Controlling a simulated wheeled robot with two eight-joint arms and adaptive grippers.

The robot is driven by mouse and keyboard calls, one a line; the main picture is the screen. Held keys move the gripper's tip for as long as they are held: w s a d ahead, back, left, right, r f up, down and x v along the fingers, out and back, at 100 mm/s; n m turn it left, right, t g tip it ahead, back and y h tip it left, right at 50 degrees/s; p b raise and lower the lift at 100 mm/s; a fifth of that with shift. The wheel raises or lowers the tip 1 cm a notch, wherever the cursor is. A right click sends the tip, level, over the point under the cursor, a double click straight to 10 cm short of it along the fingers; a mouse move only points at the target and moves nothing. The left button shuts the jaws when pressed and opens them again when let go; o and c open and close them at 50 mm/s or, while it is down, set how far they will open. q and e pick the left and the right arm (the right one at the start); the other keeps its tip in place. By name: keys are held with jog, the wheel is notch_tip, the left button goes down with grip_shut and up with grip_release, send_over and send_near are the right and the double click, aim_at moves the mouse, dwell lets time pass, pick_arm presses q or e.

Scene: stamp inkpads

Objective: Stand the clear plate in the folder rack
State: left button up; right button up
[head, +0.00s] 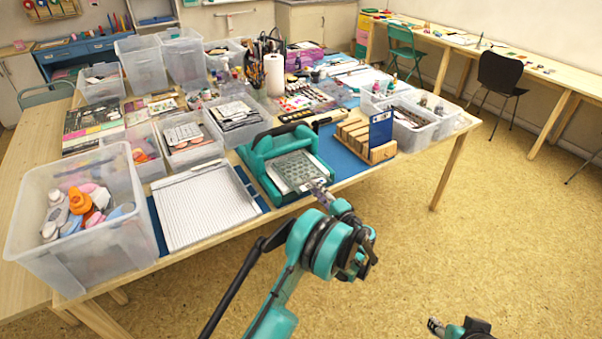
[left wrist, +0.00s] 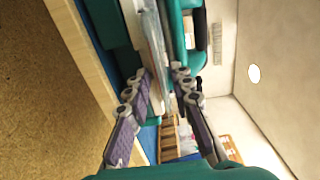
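The clear plate (head: 296,170) lies flat on the bed of a teal press machine (head: 262,152), its near end sticking out toward me. My left gripper (head: 322,192) is at that near end. In the left wrist view its fingers (left wrist: 161,76) stand apart, one on each side of the plate edge (left wrist: 163,45) and the pale bed beside it; I see no clear grip. The wooden folder rack (head: 352,139) stands right of the machine, with a blue upright item (head: 381,129) at its right end. My right gripper (head: 437,326) shows only partly at the bottom edge.
A white gridded board (head: 200,205) and a clear bin of punches (head: 60,245) lie to the left. Clear bins (head: 412,128) stand right of the rack. Cups, pens and paper fill the table behind. The floor in front is clear.

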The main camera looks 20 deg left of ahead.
pick_arm(q)
grip_shut()
jog(key=shift+s+d+r+p, duration=0.2)
jog(key=shift+d+r+p, duration=0.05)
jog(key=shift+r, duration=0.3)
jog(key=shift+s+d+r+p, duration=0.2)
jog(key=shift+d+r+p, duration=0.05)
jog(key=shift+r, duration=0.3)
jog(key=shift+r, duration=0.1)
jog(key=s+d+r, duration=0.3)
jog(key=s+d, duration=0.3)
jog(key=d, duration=0.2)
jog(key=s+d+r+p, duration=0.1)
jog(key=s+d+r, duration=0.2)
jog(key=s+d, duration=0.3)
jog(key=shift+s+d+r, duration=0.15)
jog(key=shift+d+r, duration=0.25)
jog(key=shift+d, duration=0.45)
